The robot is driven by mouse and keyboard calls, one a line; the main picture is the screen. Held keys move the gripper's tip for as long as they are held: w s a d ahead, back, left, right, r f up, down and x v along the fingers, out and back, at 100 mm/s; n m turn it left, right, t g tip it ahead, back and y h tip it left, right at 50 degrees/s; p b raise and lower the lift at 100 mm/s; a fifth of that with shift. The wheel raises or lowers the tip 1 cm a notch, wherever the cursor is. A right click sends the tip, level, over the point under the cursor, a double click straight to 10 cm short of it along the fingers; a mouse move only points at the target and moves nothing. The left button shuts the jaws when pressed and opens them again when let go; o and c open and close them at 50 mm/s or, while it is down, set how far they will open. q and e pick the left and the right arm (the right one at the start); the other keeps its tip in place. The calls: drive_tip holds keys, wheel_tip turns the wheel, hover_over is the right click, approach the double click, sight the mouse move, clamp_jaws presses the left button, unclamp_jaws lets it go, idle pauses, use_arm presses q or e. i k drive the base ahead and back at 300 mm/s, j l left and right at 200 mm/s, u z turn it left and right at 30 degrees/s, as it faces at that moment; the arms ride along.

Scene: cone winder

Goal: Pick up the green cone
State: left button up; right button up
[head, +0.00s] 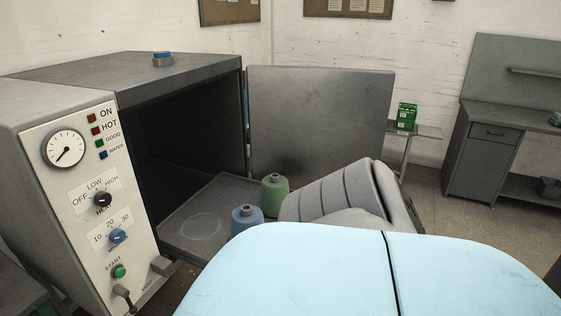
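The green cone (275,192) stands upright on the grey tray (182,232), in front of the open door of the grey cabinet. It has a grey tip at the top, and its right side is close to a grey segmented part of my arm in the picture. A blue cone (246,220) stands upright just left of and nearer than the green one; its lower part is partly hidden by my light blue body part. Neither of my grippers shows in the head view.
The grey cabinet (60,76) has a control panel (93,190) with a dial, knobs and a green button. Its door (318,120) stands open behind the cones. A pale ring marks a bare spot on the tray. A green box (406,114) sits on a side stand.

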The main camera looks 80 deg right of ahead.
sight(275, 187)
drive_tip(key=z, duration=2.5)
drive_tip(key=i+u, duration=0.15)
drive_tip(key=u, duration=0.5)
drive_tip(key=i+l+u, duration=0.4)
drive_tip(key=l, duration=0.2)
drive_tip(key=i+l+u, duration=0.25)
drive_tip(key=k+l, duration=0.05)
drive_tip(key=k, duration=0.05)
